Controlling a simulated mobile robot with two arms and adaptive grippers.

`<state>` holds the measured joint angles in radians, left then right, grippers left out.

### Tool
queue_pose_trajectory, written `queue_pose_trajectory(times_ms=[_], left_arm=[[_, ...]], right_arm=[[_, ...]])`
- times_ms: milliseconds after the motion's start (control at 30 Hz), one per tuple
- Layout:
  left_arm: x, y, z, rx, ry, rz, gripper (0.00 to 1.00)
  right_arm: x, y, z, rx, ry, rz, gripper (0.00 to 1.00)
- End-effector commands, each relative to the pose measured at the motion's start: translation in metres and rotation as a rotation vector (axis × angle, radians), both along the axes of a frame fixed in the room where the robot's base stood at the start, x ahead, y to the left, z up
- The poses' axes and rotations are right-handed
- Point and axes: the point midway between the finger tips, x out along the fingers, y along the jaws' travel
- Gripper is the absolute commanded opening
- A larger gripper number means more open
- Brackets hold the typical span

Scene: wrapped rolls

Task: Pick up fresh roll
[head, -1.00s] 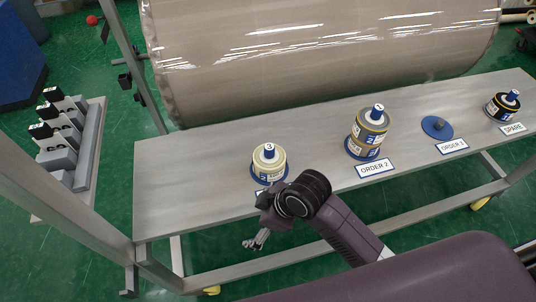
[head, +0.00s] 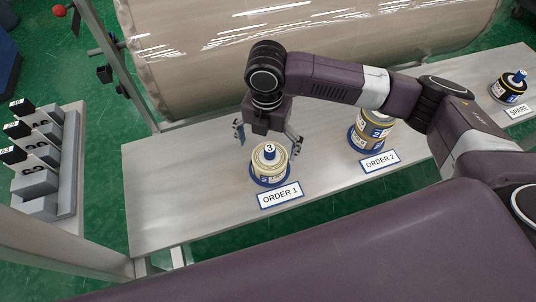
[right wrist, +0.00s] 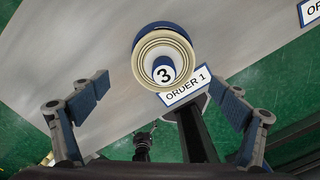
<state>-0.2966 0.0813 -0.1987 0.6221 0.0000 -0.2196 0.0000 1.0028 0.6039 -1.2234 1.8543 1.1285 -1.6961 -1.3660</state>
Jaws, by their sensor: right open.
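A cream roll (head: 270,168) with a blue label sits on a blue base at the ORDER 1 plate (head: 279,195); a post marked 3 rises from its middle. It also shows in the right wrist view (right wrist: 148,45), near the top and beyond the fingertips. My right gripper (head: 268,139) is open and empty, pointing down, just behind and above this roll. Its two fingers are spread in the right wrist view (right wrist: 161,92), with nothing between them. Stacked rolls (head: 371,127) stand at the ORDER 2 plate (head: 379,161), partly hidden by my right arm. My left gripper is out of view.
A large wrapped roll (head: 200,55) lies behind the bench. A rack (head: 70,190) with numbered blocks is at left. The bench's left end is clear.

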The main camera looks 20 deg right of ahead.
Motion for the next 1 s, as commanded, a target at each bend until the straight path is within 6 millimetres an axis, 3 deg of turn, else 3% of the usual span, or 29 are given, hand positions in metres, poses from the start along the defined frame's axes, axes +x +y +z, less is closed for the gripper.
queue_pose_trajectory(times_ms=[533,833,1000], left_arm=[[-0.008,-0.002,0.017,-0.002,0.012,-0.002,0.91],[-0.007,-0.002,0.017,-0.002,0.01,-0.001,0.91],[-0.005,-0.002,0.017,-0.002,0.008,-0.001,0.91]], right_arm=[[0.001,-0.007,-0.068,-0.001,0.002,0.0,0.91],[0.002,-0.007,-0.074,0.001,-0.002,0.001,0.91],[0.002,-0.007,-0.074,0.0,-0.001,0.001,0.74]])
